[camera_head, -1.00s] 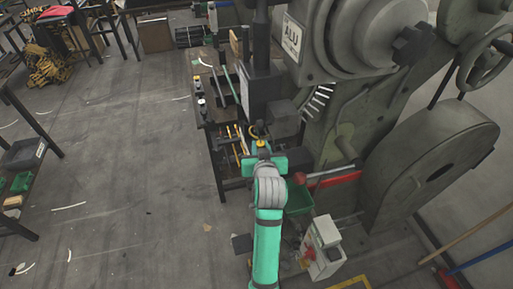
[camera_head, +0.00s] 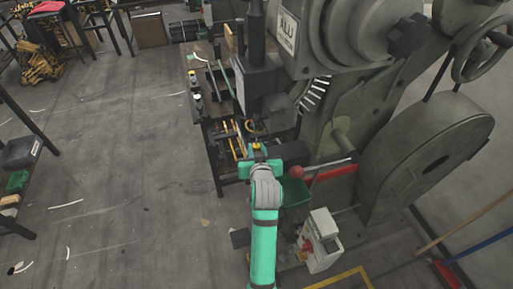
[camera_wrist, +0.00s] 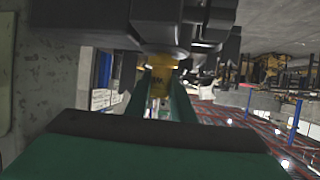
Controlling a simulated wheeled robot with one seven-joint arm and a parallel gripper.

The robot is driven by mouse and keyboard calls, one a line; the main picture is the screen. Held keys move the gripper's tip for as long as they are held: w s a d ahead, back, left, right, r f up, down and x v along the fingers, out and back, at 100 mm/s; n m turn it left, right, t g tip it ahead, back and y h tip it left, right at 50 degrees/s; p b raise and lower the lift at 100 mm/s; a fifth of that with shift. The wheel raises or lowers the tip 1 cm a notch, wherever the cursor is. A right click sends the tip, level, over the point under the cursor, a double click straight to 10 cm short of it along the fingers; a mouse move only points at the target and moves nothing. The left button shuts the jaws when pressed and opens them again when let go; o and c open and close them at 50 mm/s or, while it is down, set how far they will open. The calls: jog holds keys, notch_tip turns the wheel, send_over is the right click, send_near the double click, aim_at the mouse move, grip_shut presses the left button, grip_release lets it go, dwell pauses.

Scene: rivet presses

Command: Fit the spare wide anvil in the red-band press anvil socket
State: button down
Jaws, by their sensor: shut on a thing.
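My gripper (camera_wrist: 160,92) is shut on a small yellow, brass-like piece, which I take to be the spare wide anvil (camera_wrist: 159,66). The piece stands up between the two fingers, and its upper end is close under a dark block of the press; I cannot tell whether they touch. In the head view my gripper (camera_head: 257,150) is beside the lower front of the large grey-green press (camera_head: 345,130), labelled ALU. The anvil socket is not clearly visible, and I cannot make out a red band on it.
A red ball-ended lever (camera_head: 297,172) sticks out just right of my gripper. A green bin (camera_head: 296,195) and a white box-shaped unit (camera_head: 322,240) stand below. A bench with tools (camera_head: 212,85) is behind to the left.

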jog(key=c, duration=1.5)
grip_release()
jog(key=shift+o, duration=0.2)
jog(key=v, duration=1)
jog(key=shift+s, duration=0.35)
jog(key=shift+r, duration=0.15)
jog(key=shift+s+r, duration=0.1)
